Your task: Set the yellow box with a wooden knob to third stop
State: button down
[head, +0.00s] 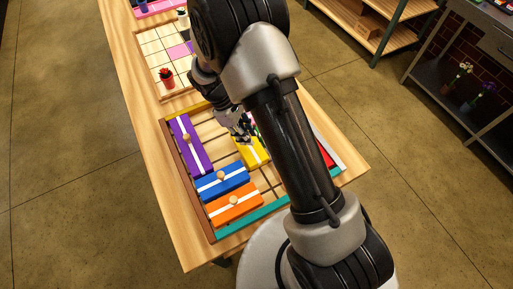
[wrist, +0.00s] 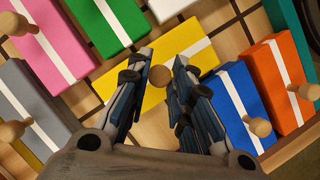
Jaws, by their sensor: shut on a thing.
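The yellow box (wrist: 130,85) with a white stripe lies in the sliding-block tray (head: 178,190), partly hidden by my fingers in the wrist view. Its round wooden knob (wrist: 160,76) is between my fingertips. My gripper (wrist: 161,66) is shut on this knob. In the head view the yellow box (head: 256,157) shows in the middle of the tray, partly covered by my gripper (head: 241,138) and arm. The marks for the stops cannot be made out.
A blue box (wrist: 235,105) and an orange box (wrist: 281,80) lie right of the yellow box in the wrist view. A green box (wrist: 110,22), pink box (wrist: 55,40) and grey box (wrist: 32,100) lie left. A purple box (head: 190,145) lies along the tray's left side.

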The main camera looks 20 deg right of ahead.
jog(key=w, duration=0.2)
jog(key=w+a, duration=0.1)
jog(key=w, duration=0.2)
jog(key=shift+w, duration=0.2)
jog(key=c, duration=1.4)
grip_release()
jog(key=shift+c, duration=0.2)
jog(key=v, duration=1.2)
jog(key=shift+a, duration=0.1)
